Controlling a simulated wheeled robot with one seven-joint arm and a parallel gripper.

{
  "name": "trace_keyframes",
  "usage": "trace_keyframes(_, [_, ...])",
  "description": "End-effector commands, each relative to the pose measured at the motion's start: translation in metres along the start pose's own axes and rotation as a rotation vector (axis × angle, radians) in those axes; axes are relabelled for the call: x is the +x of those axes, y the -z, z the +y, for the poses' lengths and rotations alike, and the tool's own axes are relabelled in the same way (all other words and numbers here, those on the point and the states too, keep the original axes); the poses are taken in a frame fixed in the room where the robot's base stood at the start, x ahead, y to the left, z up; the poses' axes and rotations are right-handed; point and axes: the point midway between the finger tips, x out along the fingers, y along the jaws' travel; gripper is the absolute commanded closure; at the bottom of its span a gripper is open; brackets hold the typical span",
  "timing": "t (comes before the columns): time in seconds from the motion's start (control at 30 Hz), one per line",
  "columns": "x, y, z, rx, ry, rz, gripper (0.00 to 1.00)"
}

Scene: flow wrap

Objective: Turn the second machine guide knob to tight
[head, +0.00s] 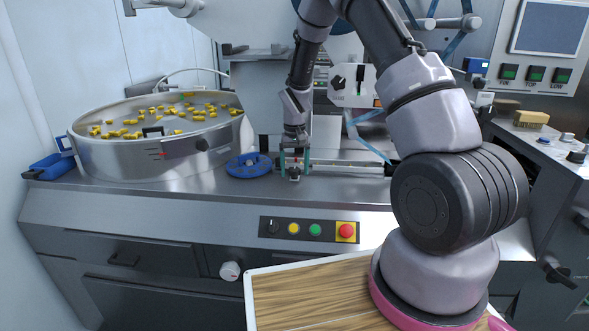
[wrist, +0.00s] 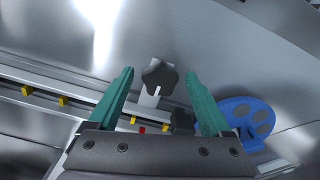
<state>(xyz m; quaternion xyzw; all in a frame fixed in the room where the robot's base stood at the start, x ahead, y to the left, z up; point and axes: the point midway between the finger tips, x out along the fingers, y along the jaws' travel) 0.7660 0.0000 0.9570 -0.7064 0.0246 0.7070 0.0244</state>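A black star-shaped guide knob (wrist: 160,77) on a pale bracket shows in the wrist view, between the tips of my gripper's two teal fingers. My gripper (head: 295,163) is open, with a clear gap between the knob and each finger. In the head view the gripper points down over the guide rail (head: 345,168), just right of the blue disc. The knob is small and dark there, so its setting cannot be read. A second black block (wrist: 182,120) sits closer to the palm, near the right finger. I cannot tell whether it is another knob.
The blue disc (head: 248,165) stands close to the left of my gripper; it also shows in the wrist view (wrist: 248,118). A steel bowl (head: 160,158) of yellow pieces stands at the left. A button panel (head: 310,229) with a red stop button is on the front. Yellow pieces lie along the rail channel.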

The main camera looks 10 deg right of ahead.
Motion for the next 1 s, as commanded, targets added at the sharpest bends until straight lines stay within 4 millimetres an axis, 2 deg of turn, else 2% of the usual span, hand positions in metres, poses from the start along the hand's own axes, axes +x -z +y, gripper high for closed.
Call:
trace_keyframes(0.33, [-0.004, 0.001, -0.001, -0.002, 0.001, 0.002, 0.17])
trace_keyframes(0.73, [-0.064, 0.001, -0.001, -0.001, 0.001, 0.003, 0.17])
trace_keyframes(1.0, [-0.075, 0.000, 0.000, -0.001, 0.000, 0.000, 0.17])
